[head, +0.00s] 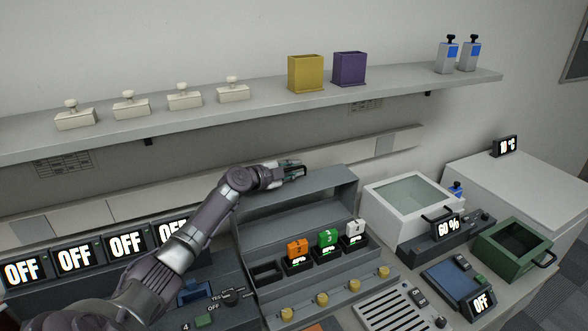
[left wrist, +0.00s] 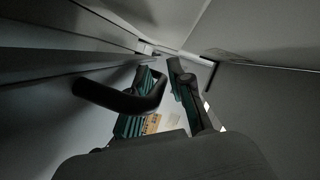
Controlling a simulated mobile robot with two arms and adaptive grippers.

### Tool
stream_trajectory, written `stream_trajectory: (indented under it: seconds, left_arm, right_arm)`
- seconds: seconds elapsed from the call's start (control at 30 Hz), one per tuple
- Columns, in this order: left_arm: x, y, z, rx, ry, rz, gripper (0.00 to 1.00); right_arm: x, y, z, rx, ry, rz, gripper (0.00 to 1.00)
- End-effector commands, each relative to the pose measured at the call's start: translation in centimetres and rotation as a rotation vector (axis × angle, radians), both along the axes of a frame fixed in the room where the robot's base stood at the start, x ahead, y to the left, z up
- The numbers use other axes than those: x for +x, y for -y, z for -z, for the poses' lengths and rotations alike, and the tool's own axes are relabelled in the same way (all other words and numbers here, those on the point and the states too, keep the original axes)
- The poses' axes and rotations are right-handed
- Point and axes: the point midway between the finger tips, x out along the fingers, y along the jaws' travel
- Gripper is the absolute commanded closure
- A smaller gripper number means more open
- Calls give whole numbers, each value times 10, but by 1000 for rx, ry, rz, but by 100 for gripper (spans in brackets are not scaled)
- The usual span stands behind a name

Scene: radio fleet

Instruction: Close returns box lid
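A grey box (head: 243,225) stands in the middle of the head view with its lid (head: 300,201) raised at the back. It holds an orange, a green and a white radio (head: 354,231) in a row of slots; one slot at the left is empty. No readable label tells me whether this is the returns box. My left gripper (head: 297,168) is at the raised lid's top edge, near the wall. In the left wrist view its teal-padded fingers (left wrist: 165,88) stand apart. A dark bent bar (left wrist: 112,97) crosses in front of one finger; I cannot tell whether they touch.
A white box (head: 378,210) with a clear top and an open green box (head: 478,250) stand to the right. A shelf (head: 270,101) with stamp-like blocks, yellow and purple bins and bottles runs above the gripper. Yellow knobs (head: 322,299) line the grey box's front.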

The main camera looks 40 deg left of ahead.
Motion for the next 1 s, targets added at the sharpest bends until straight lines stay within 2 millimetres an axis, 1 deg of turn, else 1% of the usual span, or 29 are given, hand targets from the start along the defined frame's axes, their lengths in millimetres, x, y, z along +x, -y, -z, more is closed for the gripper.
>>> stream_trajectory:
  seconds: [0.03,0.1,0.17,0.67,0.83,1.0]
  left_arm:
    - [0,0,0,0,0,0,79]
    - [0,0,0,0,0,0,91]
    - [0,0,0,0,0,0,100]
    - [-2,2,1,12,2,0,100]
    - [-6,11,1,61,22,0,100]
    - [-16,28,-3,147,67,1,100]
  right_arm:
    - [0,0,0,0,0,0,100]
    - [0,0,0,0,0,0,100]
    - [0,0,0,0,-1,0,100]
    - [0,0,2,0,-1,0,100]
    - [0,-1,11,1,-1,1,100]
    - [0,-3,21,3,-1,2,100]
